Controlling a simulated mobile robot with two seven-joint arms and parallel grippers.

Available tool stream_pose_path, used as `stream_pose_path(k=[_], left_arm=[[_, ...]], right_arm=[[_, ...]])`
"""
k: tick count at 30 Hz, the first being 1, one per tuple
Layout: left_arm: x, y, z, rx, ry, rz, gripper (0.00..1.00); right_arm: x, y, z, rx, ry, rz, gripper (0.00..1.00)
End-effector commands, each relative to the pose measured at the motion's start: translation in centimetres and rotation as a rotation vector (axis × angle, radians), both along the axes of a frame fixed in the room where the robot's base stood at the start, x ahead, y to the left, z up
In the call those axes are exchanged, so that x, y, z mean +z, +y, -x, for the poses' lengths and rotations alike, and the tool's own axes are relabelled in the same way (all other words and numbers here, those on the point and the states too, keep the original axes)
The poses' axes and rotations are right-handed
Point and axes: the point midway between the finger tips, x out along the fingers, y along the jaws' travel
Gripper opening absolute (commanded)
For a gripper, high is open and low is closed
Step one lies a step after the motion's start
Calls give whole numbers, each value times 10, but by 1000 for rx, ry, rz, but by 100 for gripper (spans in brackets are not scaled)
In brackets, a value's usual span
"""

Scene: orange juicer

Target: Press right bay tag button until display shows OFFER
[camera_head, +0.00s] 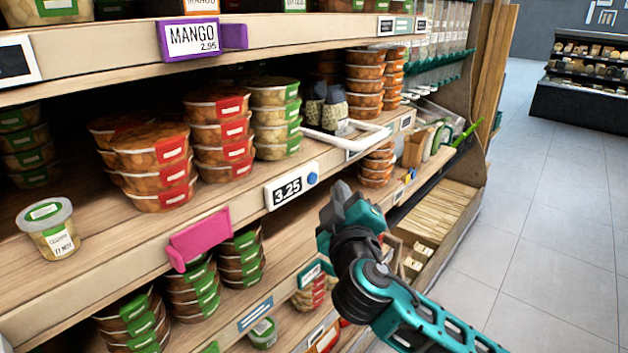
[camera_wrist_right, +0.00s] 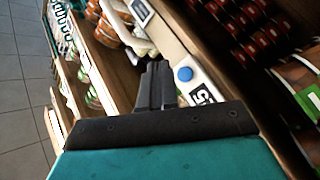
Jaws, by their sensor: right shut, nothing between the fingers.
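A white price tag (camera_head: 286,191) on the middle shelf edge shows 3.25 in the head view. A round blue button (camera_head: 312,179) sits at its right end. In the right wrist view the tag (camera_wrist_right: 203,97) and its blue button (camera_wrist_right: 184,74) lie just right of the fingertips. My right gripper (camera_head: 342,192) is shut and empty, a little right of the button in the head view. It also shows shut in the right wrist view (camera_wrist_right: 158,68), apart from the button in the picture; the exact gap is unclear. My left gripper is out of view.
A pink tag (camera_head: 198,238) sticks out from the shelf edge left of the price tag. Stacked tubs (camera_head: 218,135) fill the shelf behind, and a white bracket (camera_head: 350,139) lies on it. Open floor (camera_head: 540,230) is at the right.

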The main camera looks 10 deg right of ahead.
Motion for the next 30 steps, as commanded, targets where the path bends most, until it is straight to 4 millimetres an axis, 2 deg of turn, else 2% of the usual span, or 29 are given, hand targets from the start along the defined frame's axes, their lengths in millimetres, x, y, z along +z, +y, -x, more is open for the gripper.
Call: stream_pose_path(k=[3, 9, 30], left_arm=[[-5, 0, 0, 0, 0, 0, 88], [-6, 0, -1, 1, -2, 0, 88], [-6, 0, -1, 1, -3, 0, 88]], right_arm=[[-1, 8, -11, -1, -1, -4, 0], [0, 15, -19, 0, 0, -2, 0], [0, 15, -20, 0, 0, -1, 0]])
